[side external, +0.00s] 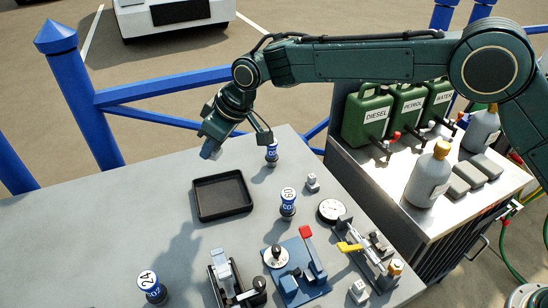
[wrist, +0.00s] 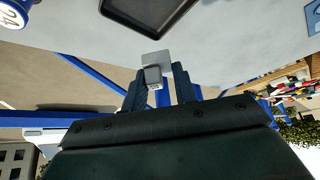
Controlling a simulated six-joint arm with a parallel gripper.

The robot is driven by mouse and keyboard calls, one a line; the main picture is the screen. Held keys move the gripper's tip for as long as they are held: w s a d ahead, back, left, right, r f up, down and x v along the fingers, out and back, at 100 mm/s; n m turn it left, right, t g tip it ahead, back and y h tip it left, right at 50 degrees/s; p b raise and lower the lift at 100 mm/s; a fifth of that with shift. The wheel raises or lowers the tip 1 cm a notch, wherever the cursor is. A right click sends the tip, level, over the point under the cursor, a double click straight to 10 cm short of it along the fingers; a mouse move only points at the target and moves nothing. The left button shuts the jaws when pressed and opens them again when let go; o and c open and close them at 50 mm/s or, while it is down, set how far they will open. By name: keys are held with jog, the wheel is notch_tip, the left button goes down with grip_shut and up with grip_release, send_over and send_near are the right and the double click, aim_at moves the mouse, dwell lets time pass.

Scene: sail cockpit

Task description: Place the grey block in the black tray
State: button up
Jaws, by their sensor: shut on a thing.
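The black tray (side external: 222,196) lies flat and empty on the grey table. Part of it shows at the top of the wrist view (wrist: 143,12). My gripper (side external: 213,148) is above the table just behind the tray, tilted downward. In the wrist view, my gripper (wrist: 160,88) is shut on the grey block (wrist: 156,60), which sticks out past the fingertips. The block is apart from the tray. In the side view the block is small and mostly hidden by the fingers.
CO2 cartridges stand behind the tray (side external: 272,153), to its right (side external: 288,203) and at the front left (side external: 150,287). A round gauge (side external: 331,210) and clamp-like fixtures (side external: 298,272) fill the front right. A side cart (side external: 385,185) holds green cans. The left of the table is clear.

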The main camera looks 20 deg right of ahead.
jog(key=shift+f, duration=6.45)
jog(key=shift+f, duration=0.1)
jog(key=o, duration=1)
jog(key=shift+c, duration=0.2)
jog(key=v, duration=1.2)
